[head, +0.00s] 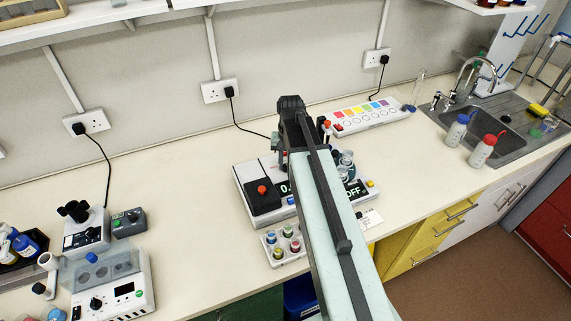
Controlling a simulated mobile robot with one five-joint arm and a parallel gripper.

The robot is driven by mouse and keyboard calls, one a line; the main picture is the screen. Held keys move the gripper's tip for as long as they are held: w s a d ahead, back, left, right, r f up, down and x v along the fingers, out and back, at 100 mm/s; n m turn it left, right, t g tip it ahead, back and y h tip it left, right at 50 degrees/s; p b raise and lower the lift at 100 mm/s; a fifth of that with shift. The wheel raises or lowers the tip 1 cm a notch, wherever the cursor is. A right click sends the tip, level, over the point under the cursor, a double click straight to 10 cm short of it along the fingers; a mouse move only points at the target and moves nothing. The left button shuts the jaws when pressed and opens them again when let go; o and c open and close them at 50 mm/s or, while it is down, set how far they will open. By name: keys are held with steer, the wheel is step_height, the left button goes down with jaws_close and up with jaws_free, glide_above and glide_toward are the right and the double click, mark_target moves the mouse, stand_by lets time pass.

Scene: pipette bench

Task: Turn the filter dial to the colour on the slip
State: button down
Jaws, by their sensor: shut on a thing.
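My gripper (283,152) is above the back of a white instrument (243,178), mostly behind my own arm. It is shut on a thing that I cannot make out. The instrument has a black block with a red knob, and dark displays reading "0." and "OFF", partly covered by my arm. I cannot pick out the filter dial for sure. A small white slip (370,218) lies at the instrument's right front, with print too small to read. A white strip box (362,121) with a row of coloured squares stands behind to the right.
A small rack (276,252) with coloured caps stands in front of the instrument. Glass vessels (346,160) stand close on the right of my arm. A white dial device (118,288) is at the lower left. A sink (497,138) with two bottles is at right.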

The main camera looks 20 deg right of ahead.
steer(key=shift+w+n, duration=0.1)
steer(key=shift+n, duration=1.7)
steer(key=c, duration=1.2)
jaws_free()
step_height(320, 180, up, 8)
steer(key=p, duration=0.8)
steer(key=shift+d, duration=0.15)
steer(key=shift+f, duration=0.1)
